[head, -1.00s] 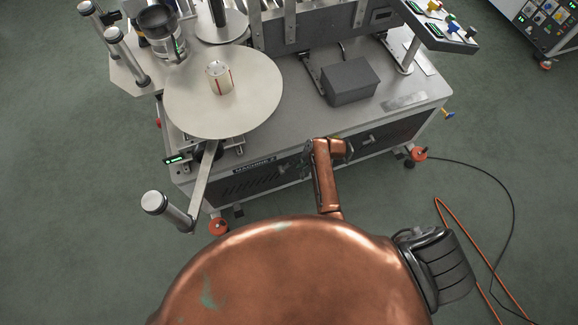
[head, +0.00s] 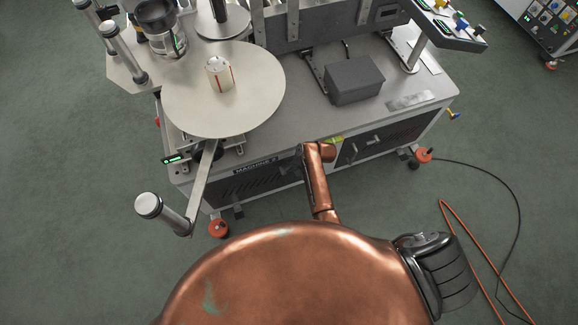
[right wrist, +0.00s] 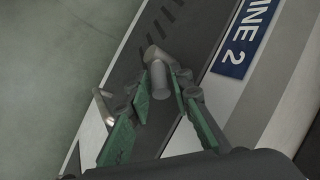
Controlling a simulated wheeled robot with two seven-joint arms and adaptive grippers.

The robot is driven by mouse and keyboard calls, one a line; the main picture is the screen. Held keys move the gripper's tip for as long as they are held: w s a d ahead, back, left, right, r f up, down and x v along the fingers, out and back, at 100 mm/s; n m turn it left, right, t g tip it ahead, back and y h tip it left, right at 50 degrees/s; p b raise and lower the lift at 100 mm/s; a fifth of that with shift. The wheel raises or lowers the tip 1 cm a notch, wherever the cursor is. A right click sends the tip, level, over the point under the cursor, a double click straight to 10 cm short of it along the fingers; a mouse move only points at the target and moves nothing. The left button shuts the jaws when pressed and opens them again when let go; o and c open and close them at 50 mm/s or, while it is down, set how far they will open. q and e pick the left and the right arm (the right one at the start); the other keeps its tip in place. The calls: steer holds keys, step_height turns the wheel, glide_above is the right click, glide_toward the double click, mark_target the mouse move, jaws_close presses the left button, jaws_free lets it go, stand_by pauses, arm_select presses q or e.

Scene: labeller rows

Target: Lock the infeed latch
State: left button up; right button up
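A grey handle with a round knob (right wrist: 157,72) stands out from the machine's dark front panel in the right wrist view, beside the "MACHINE 2" label. I take it for the infeed latch, though no name on it can be read. My right gripper (right wrist: 163,92) has its two green-padded fingers apart, with the knob between or just beyond the fingertips; contact cannot be told. In the head view the right gripper (head: 302,154) is small and dark at the front panel, hiding the handle there. My left gripper is not in view.
The labeller (head: 410,102) carries a large round disc (head: 240,100) with a small roll (head: 219,74), and a grey box (head: 354,82). A roller post (head: 150,206) juts out at front left. An orange cable (head: 470,240) lies on the floor at right.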

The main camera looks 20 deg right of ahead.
jaws_close()
